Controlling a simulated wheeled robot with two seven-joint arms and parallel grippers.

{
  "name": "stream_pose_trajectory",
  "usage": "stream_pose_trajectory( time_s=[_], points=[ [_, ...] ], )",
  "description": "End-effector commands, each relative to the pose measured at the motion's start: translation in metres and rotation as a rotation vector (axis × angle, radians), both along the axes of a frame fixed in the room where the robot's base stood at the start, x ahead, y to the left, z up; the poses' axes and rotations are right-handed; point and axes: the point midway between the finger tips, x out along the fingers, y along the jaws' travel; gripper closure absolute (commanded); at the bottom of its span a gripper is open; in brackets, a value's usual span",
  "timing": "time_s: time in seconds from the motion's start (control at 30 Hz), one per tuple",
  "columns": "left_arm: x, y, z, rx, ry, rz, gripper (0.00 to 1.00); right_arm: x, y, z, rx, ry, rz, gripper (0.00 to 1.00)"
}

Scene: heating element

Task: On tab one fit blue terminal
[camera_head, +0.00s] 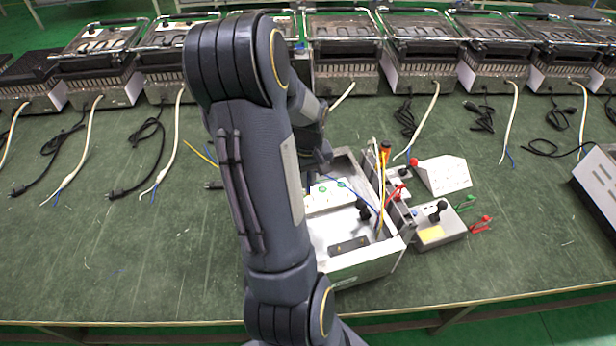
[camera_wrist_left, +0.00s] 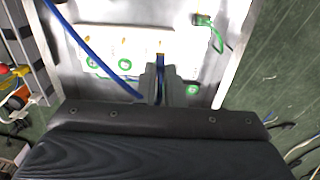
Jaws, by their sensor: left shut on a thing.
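My left gripper (camera_wrist_left: 160,84) is shut on the blue terminal, a thin blue piece (camera_wrist_left: 161,90) between its fingers. The fingers are at the lower edge of a white plate (camera_wrist_left: 112,52) with green ring marks and small brass-coloured tabs. One tab (camera_wrist_left: 160,50) is just beyond the fingertips; I cannot tell whether the terminal touches it. A blue wire (camera_wrist_left: 88,50) runs from the upper left down to the fingers. In the head view my left arm hides much of the gripper, and the blue wire (camera_head: 358,196) crosses the open metal housing (camera_head: 365,268). My right gripper is not in view.
A green wire (camera_wrist_left: 216,36) sits at the plate's upper right. Beside the housing are red and yellow wires, a grey test box (camera_head: 436,236) with red and green clips, and a white sloped box (camera_head: 444,176). Several appliances line the back.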

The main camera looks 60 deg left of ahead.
Motion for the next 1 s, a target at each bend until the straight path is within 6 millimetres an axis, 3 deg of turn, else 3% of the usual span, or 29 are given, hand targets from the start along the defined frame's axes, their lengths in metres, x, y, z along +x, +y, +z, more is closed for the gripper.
stream_pose_trajectory(
  time_s=[0.1, 0.33, 1.0],
  points=[
    [0.000, 0.000, -0.017, -0.001, 0.001, -0.001, 1.00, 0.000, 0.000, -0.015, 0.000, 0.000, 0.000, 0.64],
    [0.000, 0.000, -0.034, 0.000, -0.001, -0.001, 1.00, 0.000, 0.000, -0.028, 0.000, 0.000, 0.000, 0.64],
    [0.001, 0.000, -0.036, 0.001, -0.001, -0.002, 1.00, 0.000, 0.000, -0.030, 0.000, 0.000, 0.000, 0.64]
  ],
)
